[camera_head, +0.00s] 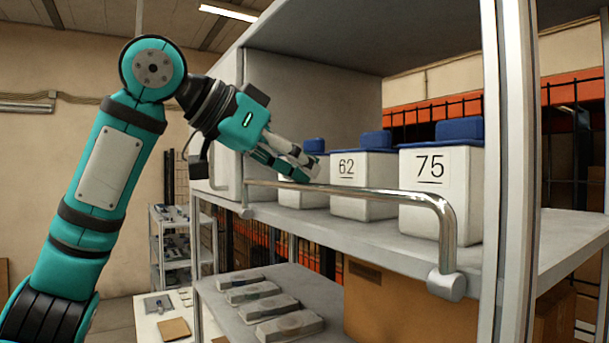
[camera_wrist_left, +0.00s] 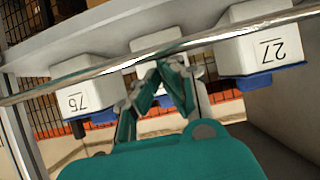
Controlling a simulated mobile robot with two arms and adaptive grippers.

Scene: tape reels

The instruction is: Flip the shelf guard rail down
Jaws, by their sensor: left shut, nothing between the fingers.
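The chrome guard rail (camera_head: 350,189) stands raised along the front edge of the shelf (camera_head: 385,232), held by a bracket at each end. It also crosses the left wrist view (camera_wrist_left: 225,38). My left gripper (camera_head: 312,172) is shut and empty. Its fingertips are close to the rail's top bar, on the bin side in the head view; I cannot tell if they touch. In the left wrist view the shut fingers (camera_wrist_left: 165,68) meet beside the bar. My right gripper is not in view.
White bins with blue parts, labelled 75 (camera_head: 430,200) and 62 (camera_head: 362,190), stand behind the rail; a bin labelled 27 (camera_wrist_left: 262,50) shows in the wrist view. A lower shelf (camera_head: 218,297) holds several grey trays. A metal post (camera_head: 510,150) rises at right.

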